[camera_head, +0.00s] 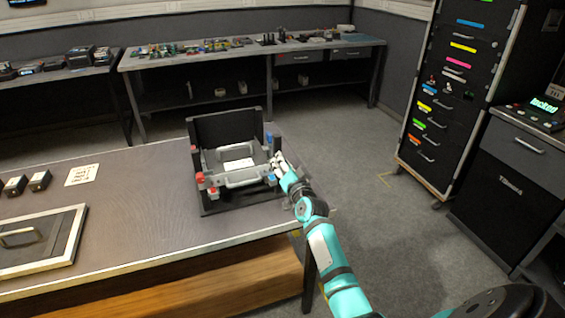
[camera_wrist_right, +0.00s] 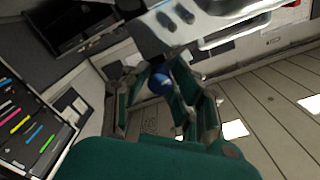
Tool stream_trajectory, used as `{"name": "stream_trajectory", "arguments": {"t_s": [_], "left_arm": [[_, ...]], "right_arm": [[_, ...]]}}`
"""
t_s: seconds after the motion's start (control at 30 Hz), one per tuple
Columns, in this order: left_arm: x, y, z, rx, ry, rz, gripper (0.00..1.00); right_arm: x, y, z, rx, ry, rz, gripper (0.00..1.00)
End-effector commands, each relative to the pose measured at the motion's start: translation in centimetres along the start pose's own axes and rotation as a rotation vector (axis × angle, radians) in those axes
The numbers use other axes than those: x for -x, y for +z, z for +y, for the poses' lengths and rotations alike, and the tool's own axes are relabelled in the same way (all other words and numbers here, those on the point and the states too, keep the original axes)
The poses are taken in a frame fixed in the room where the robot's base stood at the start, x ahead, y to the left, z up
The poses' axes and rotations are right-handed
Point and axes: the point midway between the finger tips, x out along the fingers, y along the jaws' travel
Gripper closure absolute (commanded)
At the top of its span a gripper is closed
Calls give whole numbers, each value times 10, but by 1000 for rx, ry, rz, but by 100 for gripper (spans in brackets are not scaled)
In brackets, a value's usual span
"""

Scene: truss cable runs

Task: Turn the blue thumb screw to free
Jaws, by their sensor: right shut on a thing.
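A dark open case (camera_head: 228,128) with a grey handle frame (camera_head: 243,178) stands on the near table. Red knobs (camera_head: 200,178) are on its left side and blue thumb screws (camera_head: 271,179) on its right side. My right gripper (camera_head: 279,162) reaches in from the lower right to the case's right side. In the right wrist view, the blue thumb screw (camera_wrist_right: 160,83) sits between the two fingers of my right gripper (camera_wrist_right: 166,86), which is shut on it. The fingers partly hide the screw. My left gripper is not in view.
The near table (camera_head: 150,220) also bears a framed panel (camera_head: 70,235), small dark blocks (camera_head: 39,181) and a printed sheet (camera_head: 82,175). A tall drawer cabinet (camera_head: 450,90) stands at the right. A cluttered bench (camera_head: 250,45) is at the back. Floor between is clear.

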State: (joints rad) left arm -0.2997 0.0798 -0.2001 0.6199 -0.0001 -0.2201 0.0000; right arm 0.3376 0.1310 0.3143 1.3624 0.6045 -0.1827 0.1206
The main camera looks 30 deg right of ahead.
Motion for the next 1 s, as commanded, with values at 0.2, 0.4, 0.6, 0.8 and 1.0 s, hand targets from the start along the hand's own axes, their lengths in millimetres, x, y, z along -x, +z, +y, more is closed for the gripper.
{"name": "stream_trajectory", "arguments": {"t_s": [0.2,0.4,0.6,0.8,1.0], "left_arm": [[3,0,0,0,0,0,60],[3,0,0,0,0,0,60],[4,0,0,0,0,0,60],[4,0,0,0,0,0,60],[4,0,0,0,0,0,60]], "right_arm": [[0,0,0,-126,1,-1,100],[0,0,0,-187,1,-1,100],[0,1,0,-211,1,-1,100],[0,1,0,-213,1,-1,100],[0,1,0,-212,1,-1,71]]}}
